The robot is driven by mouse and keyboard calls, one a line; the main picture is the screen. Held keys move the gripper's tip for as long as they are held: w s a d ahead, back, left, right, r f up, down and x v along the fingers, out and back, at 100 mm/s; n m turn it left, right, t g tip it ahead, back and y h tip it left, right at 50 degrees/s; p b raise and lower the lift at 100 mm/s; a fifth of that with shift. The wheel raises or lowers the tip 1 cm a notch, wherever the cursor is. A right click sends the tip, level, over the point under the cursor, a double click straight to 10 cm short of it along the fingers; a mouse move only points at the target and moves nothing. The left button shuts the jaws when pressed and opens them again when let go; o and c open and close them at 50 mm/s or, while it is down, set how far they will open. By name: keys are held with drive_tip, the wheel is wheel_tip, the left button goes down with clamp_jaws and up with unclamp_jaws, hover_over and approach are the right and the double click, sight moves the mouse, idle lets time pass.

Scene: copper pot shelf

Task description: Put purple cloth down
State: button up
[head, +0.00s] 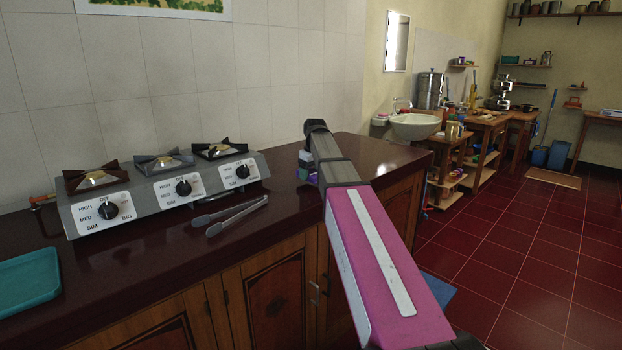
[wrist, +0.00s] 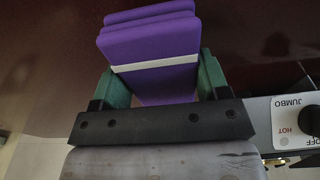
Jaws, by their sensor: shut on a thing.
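The purple cloth (wrist: 152,55) is a folded stack with a white band across it, in the wrist view. My gripper (wrist: 157,80) has its green fingers on either side of the cloth and is shut on it. In the head view my gripper (head: 306,172) is at the far end of my arm, over the dark red countertop (head: 285,190), right of the stove. I cannot tell whether the cloth touches the countertop.
A three-burner stove (head: 160,190) stands against the tiled wall, with metal tongs (head: 237,215) in front of it. A teal tray (head: 28,280) lies at the lower left. The countertop behind the gripper is clear. A sink (head: 415,126) and wooden tables (head: 490,122) stand beyond.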

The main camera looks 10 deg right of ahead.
sight(314, 172)
drive_tip(key=shift+f, duration=0.95)
drive_tip(key=shift+f, duration=0.15)
drive_tip(key=o, duration=0.8)
drive_tip(key=r, duration=0.8)
drive_tip(key=s+r, duration=0.1)
drive_tip(key=r, duration=0.3)
drive_tip(key=shift+s+d+r, duration=0.1)
drive_tip(key=shift+d, duration=0.3)
